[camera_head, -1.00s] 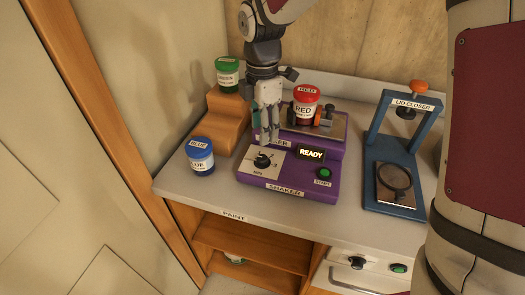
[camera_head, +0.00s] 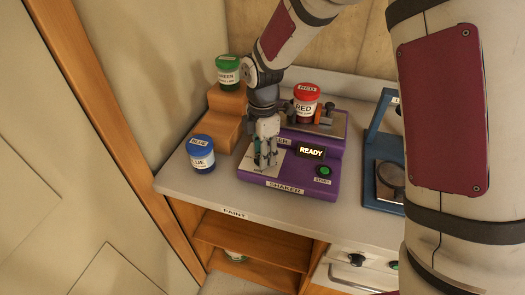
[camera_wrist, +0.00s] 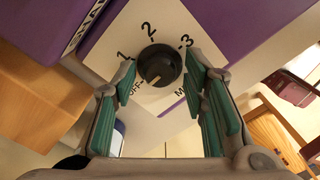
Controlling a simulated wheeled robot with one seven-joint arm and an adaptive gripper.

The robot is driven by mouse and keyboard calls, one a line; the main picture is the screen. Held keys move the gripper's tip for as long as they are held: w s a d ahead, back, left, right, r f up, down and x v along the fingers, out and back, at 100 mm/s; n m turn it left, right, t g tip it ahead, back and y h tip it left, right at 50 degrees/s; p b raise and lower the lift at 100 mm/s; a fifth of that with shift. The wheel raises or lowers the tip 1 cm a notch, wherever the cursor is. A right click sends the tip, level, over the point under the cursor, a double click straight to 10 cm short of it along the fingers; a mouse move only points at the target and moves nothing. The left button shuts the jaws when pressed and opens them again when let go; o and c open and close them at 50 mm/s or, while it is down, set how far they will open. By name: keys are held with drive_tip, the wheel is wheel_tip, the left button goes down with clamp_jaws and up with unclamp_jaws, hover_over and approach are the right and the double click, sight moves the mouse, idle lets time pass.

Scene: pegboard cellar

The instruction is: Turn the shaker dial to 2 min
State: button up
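The purple shaker (camera_head: 315,190) stands on the counter with a lit READY display (camera_head: 311,151) and a green start button (camera_head: 323,171). Its black dial (camera_wrist: 159,66) sits on a white plate marked OFF, 1, 2, 3 and MIN in the wrist view. The light pointer mark is on the knob's lower-left side, towards OFF. My gripper (camera_head: 265,162) is over the dial plate and hides the dial in the head view. In the wrist view my gripper (camera_wrist: 162,80) is open, with one finger on each side of the knob and visible gaps between.
A red jar (camera_head: 305,107) is held on the shaker's back part. A blue jar (camera_head: 201,157) stands to the left, and a green jar (camera_head: 228,75) on a wooden step (camera_head: 226,104). The blue lid closer (camera_head: 371,150) is to the right, partly behind my arm.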

clamp_jaws()
drive_tip(key=shift+m, duration=0.4)
drive_tip(key=m, duration=0.4)
drive_tip(key=shift+m, duration=0.4)
drive_tip(key=m, duration=1.1)
drive_tip(key=shift+m+p, duration=0.35)
drive_tip(key=shift+m, duration=0.05)
drive_tip(key=m+p, duration=0.1)
drive_tip(key=m, duration=0.5)
drive_tip(key=shift+m, duration=0.3)
